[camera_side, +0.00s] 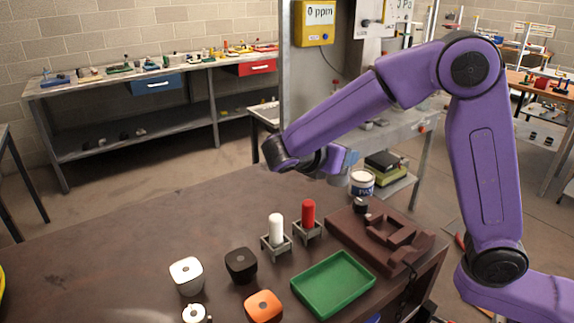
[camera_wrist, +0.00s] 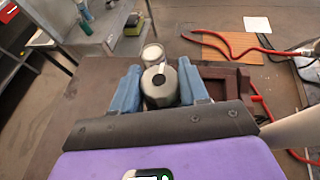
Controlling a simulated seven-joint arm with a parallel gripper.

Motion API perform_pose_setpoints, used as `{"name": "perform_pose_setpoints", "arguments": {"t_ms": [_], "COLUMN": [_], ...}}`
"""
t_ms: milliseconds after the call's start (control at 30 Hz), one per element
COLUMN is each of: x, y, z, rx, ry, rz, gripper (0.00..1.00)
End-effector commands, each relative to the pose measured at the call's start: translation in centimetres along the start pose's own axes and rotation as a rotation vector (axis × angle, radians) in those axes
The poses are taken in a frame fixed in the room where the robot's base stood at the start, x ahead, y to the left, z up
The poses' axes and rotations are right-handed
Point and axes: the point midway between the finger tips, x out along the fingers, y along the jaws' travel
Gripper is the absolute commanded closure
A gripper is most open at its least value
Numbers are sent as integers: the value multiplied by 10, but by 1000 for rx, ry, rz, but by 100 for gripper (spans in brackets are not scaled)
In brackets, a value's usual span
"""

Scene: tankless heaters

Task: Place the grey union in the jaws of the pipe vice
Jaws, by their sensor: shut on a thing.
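My gripper (camera_wrist: 160,88) has blue fingers, shut on the grey union (camera_wrist: 158,97), a round grey piece with a hole in its top, in the wrist view. In the side view my gripper (camera_side: 345,160) is above the table's far edge, behind the pipe vice; I cannot clearly make out the union there. The brown pipe vice (camera_side: 345,225) lies at the table's right, with raised jaws around a recess. It also shows to the right of my fingers in the wrist view (camera_wrist: 240,82). The union is outside the jaws.
A small dark-topped cylinder (camera_side: 360,206) shows at the vice's back edge. A white can (camera_side: 361,183) stands behind it. A green tray (camera_side: 333,284), white (camera_side: 276,228) and red (camera_side: 308,213) cylinders in holders, and several knobs stand in front. The table's left is mostly clear.

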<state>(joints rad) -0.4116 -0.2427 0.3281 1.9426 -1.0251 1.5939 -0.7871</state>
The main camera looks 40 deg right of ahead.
Motion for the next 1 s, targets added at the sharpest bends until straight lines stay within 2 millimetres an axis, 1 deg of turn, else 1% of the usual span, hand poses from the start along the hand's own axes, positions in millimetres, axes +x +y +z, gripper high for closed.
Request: {"name": "perform_pose_setpoints", "arguments": {"t_ms": [33, 100, 200, 300, 533, 600, 800, 900, 1000], "x": [16, 31, 47, 56, 67, 70, 82, 87, 90], "y": [-12, -31, -54, -74, -108, -106, -106, -106, -106], "z": [7, 14, 23, 29, 38, 25, -4, -16, -23], "rx": [42, 94, 160, 215, 309, 300, 300, 300, 301], "ry": [-2, -1, -1, -1, -1, -2, -3, -3, -2], "rz": [-98, -224, -383, -515, -743, -737, -733, -731, -730], "gripper": [100, 100, 100, 100, 100, 100, 100, 100, 100]}}
